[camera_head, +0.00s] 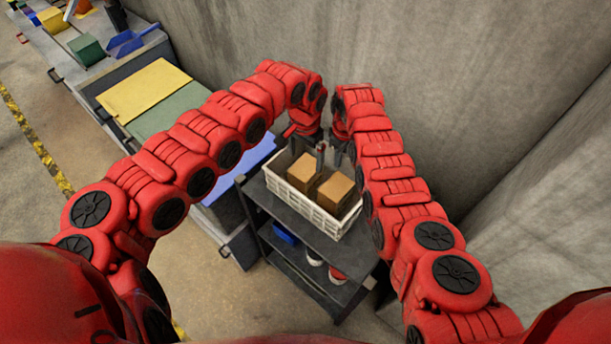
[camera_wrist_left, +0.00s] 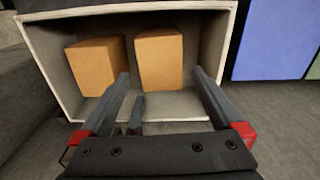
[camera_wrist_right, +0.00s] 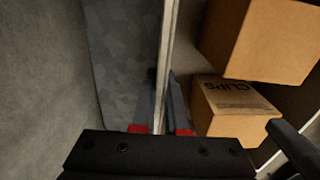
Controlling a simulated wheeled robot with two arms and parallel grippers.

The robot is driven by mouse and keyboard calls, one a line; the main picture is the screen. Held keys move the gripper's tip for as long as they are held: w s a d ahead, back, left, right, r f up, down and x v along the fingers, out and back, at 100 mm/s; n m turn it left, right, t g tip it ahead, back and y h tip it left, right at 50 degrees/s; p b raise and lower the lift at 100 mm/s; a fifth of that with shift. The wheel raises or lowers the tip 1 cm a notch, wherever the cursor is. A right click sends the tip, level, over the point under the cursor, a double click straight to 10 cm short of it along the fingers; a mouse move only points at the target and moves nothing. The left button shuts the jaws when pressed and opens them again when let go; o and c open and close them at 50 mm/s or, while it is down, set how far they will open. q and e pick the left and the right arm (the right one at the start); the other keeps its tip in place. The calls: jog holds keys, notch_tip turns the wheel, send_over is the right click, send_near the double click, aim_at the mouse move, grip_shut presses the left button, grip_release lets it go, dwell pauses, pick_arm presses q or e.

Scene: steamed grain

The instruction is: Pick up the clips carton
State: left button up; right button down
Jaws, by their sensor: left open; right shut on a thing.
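Two plain brown cartons, a left one (camera_head: 303,173) and a right one (camera_head: 335,194), stand in a white crate (camera_head: 306,207) in the head view. In the right wrist view, the lower carton (camera_wrist_right: 232,104) bears the word CLIPS; another carton (camera_wrist_right: 262,40) is above it. I cannot tell which is which in the head view. My left gripper (camera_wrist_left: 162,74) is open above the crate; in its wrist view the right carton (camera_wrist_left: 160,52) lies ahead between its fingers, and the left carton (camera_wrist_left: 93,66) lies outside them. My right gripper (camera_wrist_right: 166,78) is shut on the crate's thin wall.
The crate stands on a dark shelf cart (camera_head: 340,250) with a blue bin (camera_head: 285,234) and white-and-red containers (camera_head: 337,275) lower down. A concrete wall (camera_head: 430,80) rises close behind. A bench with yellow (camera_head: 145,90) and green panels stands at left.

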aim_at(305, 174)
pick_arm(q)
notch_tip(305, 174, down, 9)
jog(key=shift+f, duration=0.1)
jog(key=c, duration=1.5)
notch_tip(305, 174, up, 10)
jog(key=shift+r, duration=0.15)
jog(key=shift+c, duration=0.2)
pick_arm(e)
jog(key=c, duration=0.9)
grip_release()
jog(key=shift+o, duration=0.2)
jog(key=shift+r, duration=0.1)
notch_tip(305, 174, up, 9)
jog(key=shift+w+r, duration=0.1)
jog(key=shift+r, duration=1.25)
